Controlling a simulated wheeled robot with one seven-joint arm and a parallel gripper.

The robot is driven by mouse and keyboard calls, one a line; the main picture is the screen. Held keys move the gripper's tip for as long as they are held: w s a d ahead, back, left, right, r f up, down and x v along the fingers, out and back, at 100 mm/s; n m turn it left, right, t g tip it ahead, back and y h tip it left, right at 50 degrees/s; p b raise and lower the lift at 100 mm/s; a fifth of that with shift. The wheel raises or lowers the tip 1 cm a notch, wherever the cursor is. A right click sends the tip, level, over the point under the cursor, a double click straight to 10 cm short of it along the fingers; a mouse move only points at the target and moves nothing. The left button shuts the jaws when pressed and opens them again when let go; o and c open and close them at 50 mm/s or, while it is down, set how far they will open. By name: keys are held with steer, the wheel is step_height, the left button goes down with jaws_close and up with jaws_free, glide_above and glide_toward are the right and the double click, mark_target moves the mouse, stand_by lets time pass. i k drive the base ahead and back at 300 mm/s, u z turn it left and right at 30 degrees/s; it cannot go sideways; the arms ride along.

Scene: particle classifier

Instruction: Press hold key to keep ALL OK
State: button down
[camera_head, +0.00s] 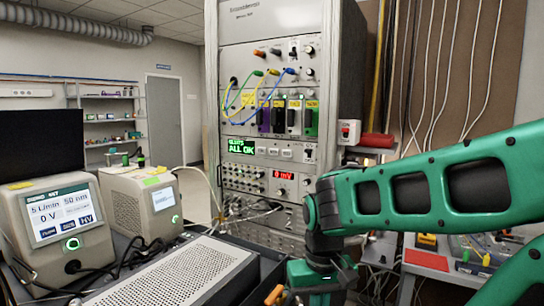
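The tall instrument rack (228,27) stands in the middle. A dark display (241,147) on its front reads "ALL OK" in green, with a smaller green line above that I cannot read surely. A row of small pale keys (286,153) sits right of the display. Their labels are too small to read, so I cannot tell which is the hold key. My green arm reaches in from the right and bends down in front of the rack's lower right. My gripper's fingers do not show. No part of my arm visibly touches the keys.
A red "0 mV" readout (283,175) sits below the keys. Coloured cables (238,97) loop across the panel above. A perforated metal box (180,275) and two instruments (70,215) (140,200) fill the lower left. A red-handled switch box (349,132) is right of the rack.

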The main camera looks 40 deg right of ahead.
mark_target(275, 152)
steer(key=u, duration=0.9)
steer(key=k, duration=1.05)
steer(key=z, duration=0.95)
steer(key=i, duration=1)
